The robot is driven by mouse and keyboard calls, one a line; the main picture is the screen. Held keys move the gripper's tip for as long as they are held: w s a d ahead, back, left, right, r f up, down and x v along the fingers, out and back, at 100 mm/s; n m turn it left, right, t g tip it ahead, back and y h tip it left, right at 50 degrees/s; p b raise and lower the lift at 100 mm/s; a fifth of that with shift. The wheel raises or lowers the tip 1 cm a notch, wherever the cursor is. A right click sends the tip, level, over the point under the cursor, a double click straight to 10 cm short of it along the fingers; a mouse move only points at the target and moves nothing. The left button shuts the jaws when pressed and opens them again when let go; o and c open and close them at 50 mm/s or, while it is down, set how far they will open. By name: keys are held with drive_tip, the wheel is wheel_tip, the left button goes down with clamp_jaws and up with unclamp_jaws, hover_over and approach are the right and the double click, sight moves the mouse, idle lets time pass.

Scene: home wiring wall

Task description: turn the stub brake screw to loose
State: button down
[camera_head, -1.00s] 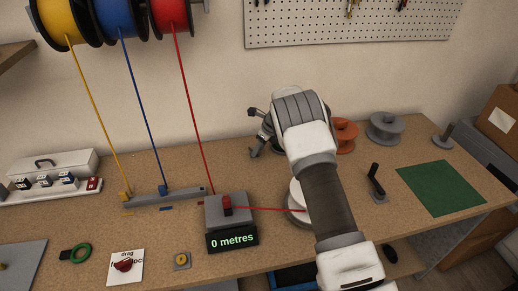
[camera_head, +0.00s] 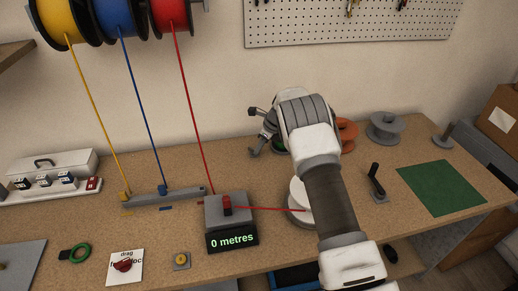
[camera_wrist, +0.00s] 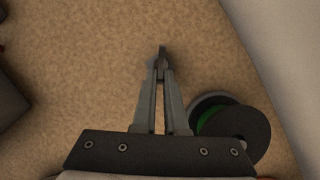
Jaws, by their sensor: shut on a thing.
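My gripper (camera_wrist: 161,66) points down over the bench, its two fingers meeting at the tips on a small dark thing (camera_wrist: 162,50), too small to identify. In the head view my gripper (camera_head: 255,151) is at the back of the bench, left of my arm and partly hidden. A green spool with dark flanges (camera_wrist: 233,130) lies right of the fingers in the wrist view, apart from them. A red knob (camera_head: 123,265) sits on a white card marked "drag" at the front left. I cannot tell which part is the stub brake screw.
A grey meter box (camera_head: 229,209) reading "0 metres" has a red wire running right to a pale reel (camera_head: 299,203), partly behind my arm. An orange spool (camera_head: 347,133), a grey spool (camera_head: 385,128) and a crank (camera_head: 376,182) stand to the right. The green mat (camera_head: 441,188) is clear.

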drive_tip(key=shift+w+d+n+g+y+b, duration=0.15)
drive_tip(key=shift+w+n+g+b, duration=0.15)
drive_tip(key=shift+n, duration=0.75)
drive_tip(key=shift+w+n+g+y+b, duration=0.15)
drive_tip(key=shift+n+g+b, duration=0.25)
drive_tip(key=shift+n, duration=0.95)
drive_tip(key=c, duration=1)
unclamp_jaws()
drive_tip(key=shift+o, duration=0.2)
drive_tip(key=w+p+v, duration=0.1)
drive_tip(key=p+v, duration=0.1)
drive_tip(key=v, duration=1.5)
drive_tip(key=shift+s+d+r+p, duration=0.15)
drive_tip(key=shift+s+r+p, duration=0.1)
drive_tip(key=shift+s+p, duration=0.05)
